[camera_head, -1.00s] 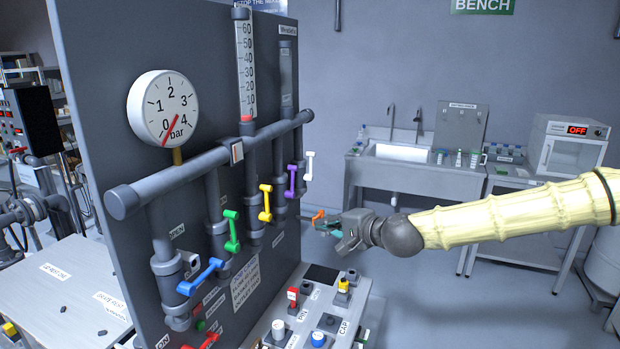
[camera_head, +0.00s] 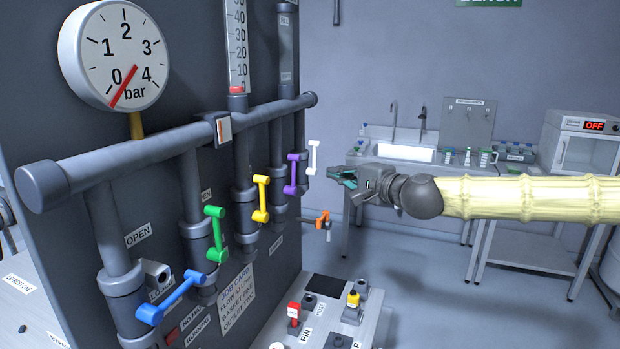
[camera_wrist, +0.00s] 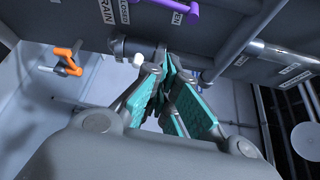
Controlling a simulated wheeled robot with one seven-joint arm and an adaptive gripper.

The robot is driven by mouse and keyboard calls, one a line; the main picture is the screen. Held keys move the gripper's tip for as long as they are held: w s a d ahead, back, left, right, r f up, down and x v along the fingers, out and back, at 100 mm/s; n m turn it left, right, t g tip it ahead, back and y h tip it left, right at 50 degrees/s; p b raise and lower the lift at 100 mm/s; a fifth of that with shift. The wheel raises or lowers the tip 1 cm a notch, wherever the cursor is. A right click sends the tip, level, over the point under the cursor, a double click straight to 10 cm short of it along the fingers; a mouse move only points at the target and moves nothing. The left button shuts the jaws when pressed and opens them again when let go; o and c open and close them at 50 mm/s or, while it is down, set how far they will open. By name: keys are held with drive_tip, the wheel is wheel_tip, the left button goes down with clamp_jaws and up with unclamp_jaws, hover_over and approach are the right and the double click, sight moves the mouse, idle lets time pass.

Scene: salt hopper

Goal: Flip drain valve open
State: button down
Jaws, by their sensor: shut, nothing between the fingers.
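A panel carries pipes with coloured valve levers: blue (camera_head: 168,298), green (camera_head: 217,232), yellow (camera_head: 261,198), purple (camera_head: 291,174) and white (camera_head: 313,158). An orange lever (camera_head: 322,220) sticks out from the panel's right edge, lower down; it also shows at the left of the wrist view (camera_wrist: 67,62). A partly cut-off label (camera_wrist: 106,12) reading "RAIN" is at the top of the wrist view, near a purple lever (camera_wrist: 178,10). I cannot tell which lever it names. My gripper (camera_head: 335,175) is shut and empty, right of the white lever and above the orange one, apparently touching neither.
A pressure gauge (camera_head: 115,55) and a horizontal pipe (camera_head: 160,150) stand out from the panel. A control box (camera_head: 330,308) with knobs is below. A sink bench (camera_head: 405,155) and an oven (camera_head: 580,145) are behind, with open floor before them.

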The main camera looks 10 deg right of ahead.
drive_tip(key=w+a+p, duration=0.4)
drive_tip(key=w+a, duration=0.1)
drive_tip(key=a, duration=0.1)
drive_tip(key=shift+w+a+p, duration=0.25)
drive_tip(key=shift+w+p, duration=0.1)
idle(0.9)
drive_tip(key=shift+s+b, duration=0.1)
drive_tip(key=shift+b, duration=0.25)
drive_tip(key=s+a+n+b, duration=0.1)
drive_tip(key=b, duration=0.3)
drive_tip(key=shift+t+b, duration=0.35)
drive_tip(key=shift+t, duration=0.05)
drive_tip(key=shift+s+r+n, duration=0.1)
drive_tip(key=shift+r+n, duration=0.05)
drive_tip(key=shift+n, duration=0.15)
drive_tip(key=shift+s, duration=0.1)
